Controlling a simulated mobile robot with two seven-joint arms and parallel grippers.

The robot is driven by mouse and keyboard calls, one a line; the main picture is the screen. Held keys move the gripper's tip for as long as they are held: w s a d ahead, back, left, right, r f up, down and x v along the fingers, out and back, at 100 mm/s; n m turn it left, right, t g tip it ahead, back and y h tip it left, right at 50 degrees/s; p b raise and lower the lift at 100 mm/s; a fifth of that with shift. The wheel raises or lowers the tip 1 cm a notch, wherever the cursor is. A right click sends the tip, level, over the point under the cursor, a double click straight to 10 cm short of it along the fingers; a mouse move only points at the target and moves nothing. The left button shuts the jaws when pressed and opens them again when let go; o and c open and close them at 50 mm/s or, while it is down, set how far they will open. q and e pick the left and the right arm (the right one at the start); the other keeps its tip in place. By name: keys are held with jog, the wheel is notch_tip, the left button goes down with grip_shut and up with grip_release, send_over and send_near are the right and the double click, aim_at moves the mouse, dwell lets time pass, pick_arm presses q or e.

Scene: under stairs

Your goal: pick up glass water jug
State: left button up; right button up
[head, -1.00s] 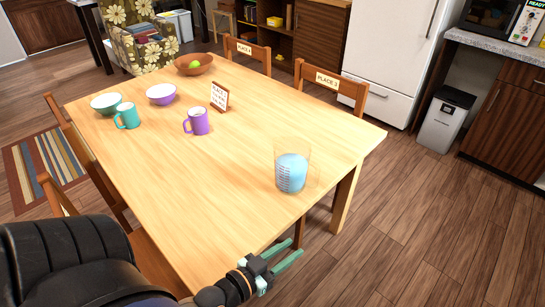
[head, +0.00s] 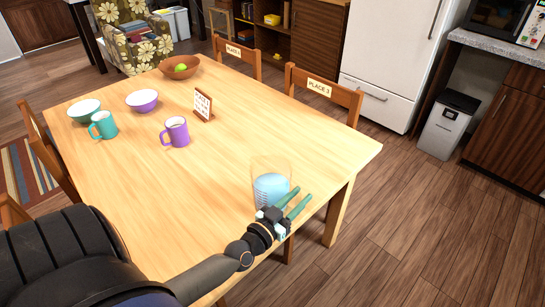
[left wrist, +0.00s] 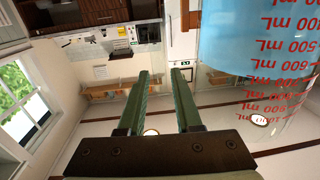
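The glass water jug (head: 271,187) stands upright near the right front corner of the wooden table (head: 190,215). It is clear, with pale blue water inside. In the left wrist view the jug (left wrist: 258,65) fills the upper right, with red mL marks on its side. My left gripper (head: 298,202) is at the near right side of the jug and overlaps its lower part in the head view. Its two green fingers (left wrist: 163,75) are apart with nothing between them; the jug is outside them, to the right. My right gripper is not in view.
A purple mug (head: 176,132), a teal mug (head: 104,125), bowls (head: 142,101) and a small sign (head: 203,104) stand farther left and back. A chair (head: 325,88) is at the far side. The table middle is clear.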

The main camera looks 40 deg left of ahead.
pick_arm(q)
jog(key=shift+w, duration=1.65)
grip_shut()
jog(key=shift+a+r, duration=0.1)
jog(key=shift+r, duration=0.1)
